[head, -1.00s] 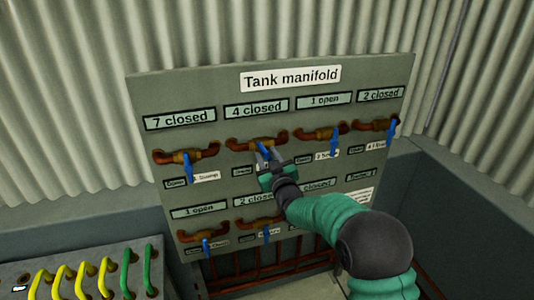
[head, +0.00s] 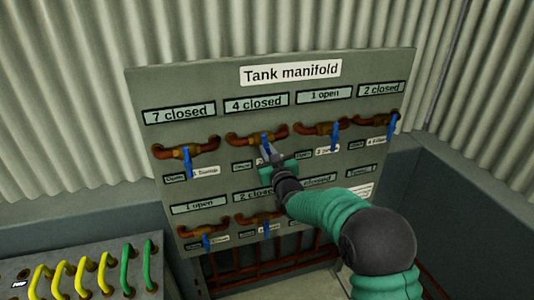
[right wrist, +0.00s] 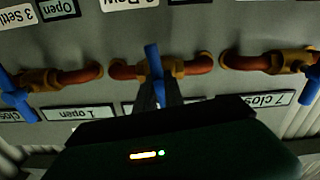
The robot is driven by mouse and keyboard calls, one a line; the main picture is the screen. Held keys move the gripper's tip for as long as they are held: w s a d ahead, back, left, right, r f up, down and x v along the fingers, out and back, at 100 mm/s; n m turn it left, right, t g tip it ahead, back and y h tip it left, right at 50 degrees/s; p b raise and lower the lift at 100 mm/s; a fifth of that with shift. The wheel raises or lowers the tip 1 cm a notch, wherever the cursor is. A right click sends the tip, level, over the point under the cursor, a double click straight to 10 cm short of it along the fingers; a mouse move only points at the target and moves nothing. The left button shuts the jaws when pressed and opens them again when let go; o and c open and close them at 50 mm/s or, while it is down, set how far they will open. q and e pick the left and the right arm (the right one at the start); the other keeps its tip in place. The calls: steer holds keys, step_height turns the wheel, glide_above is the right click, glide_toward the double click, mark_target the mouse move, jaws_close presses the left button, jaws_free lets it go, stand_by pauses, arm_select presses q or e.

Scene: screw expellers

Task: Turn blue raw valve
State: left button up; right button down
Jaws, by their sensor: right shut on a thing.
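The raw valve is second from left in the top row of the manifold panel, under a display reading "4 closed" (head: 256,102). Its blue handle (head: 265,139) points down across a rusty pipe (head: 240,138). My right gripper (head: 267,152) is at the lower part of this handle and hides its end. In the right wrist view, which is upside down, the blue handle (right wrist: 153,62) stands between the dark fingers (right wrist: 158,94), which are shut on it. A partly cut label reading "Raw" (right wrist: 130,3) is near it. My left gripper is not in view.
Neighbouring blue handles stand close on both sides: one on the left (head: 187,160) and one on the right (head: 335,137). More valves sit in the lower row, partly behind my right arm. A console with yellow and green handles (head: 125,268) is at lower left.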

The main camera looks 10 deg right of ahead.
steer(key=m+b, duration=0.4)
steer(key=shift+f, duration=0.3)
steer(key=shift+r+m, duration=0.1)
steer(key=shift+m, duration=0.3)
steer(key=shift+r, duration=0.15)
steer(key=c, duration=1.4)
jaws_free()
steer(key=shift+c, duration=0.2)
